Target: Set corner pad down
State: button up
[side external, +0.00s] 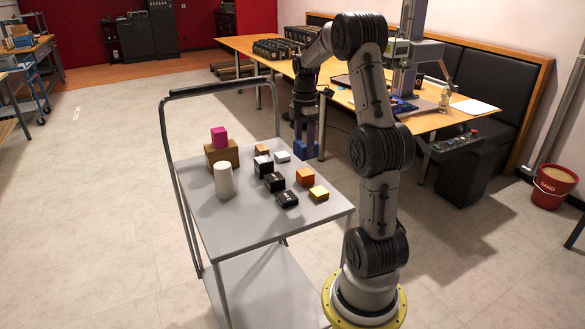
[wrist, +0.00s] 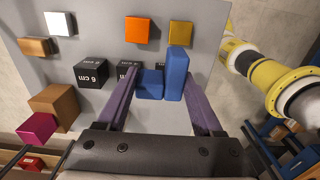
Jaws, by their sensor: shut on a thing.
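A blue piece (side external: 306,149) is between the fingers of my gripper (side external: 307,128), beside the far right edge of the cart top in the side view. In the wrist view it shows as a low blue block (wrist: 150,84) and a longer blue block (wrist: 176,74) side by side; I cannot tell whether they are one L-shaped pad or two pieces. My gripper's purple fingers (wrist: 162,92) stand on either side of the blue, shut on it. In the side view the blue appears raised past the cart edge; its exact height is unclear.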

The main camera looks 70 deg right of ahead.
jog(key=w+d+f, duration=0.2)
jog(key=d+f, duration=0.1)
jog(key=w+d+f, duration=0.2)
jog(key=d+f, duration=0.1)
jog(key=d, duration=0.1)
jog(key=w+d+f, duration=0.3)
jog(key=d, duration=0.1)
jog(key=shift+w+f, duration=0.1)
jog(key=shift+f, duration=0.05)
jog(key=shift+w+d+f, duration=0.1)
jog(key=shift+d+f, duration=0.05)
jog(key=shift+f, duration=1.6)
jog(key=shift+f, duration=0.15)
jog(key=o, duration=1.3)
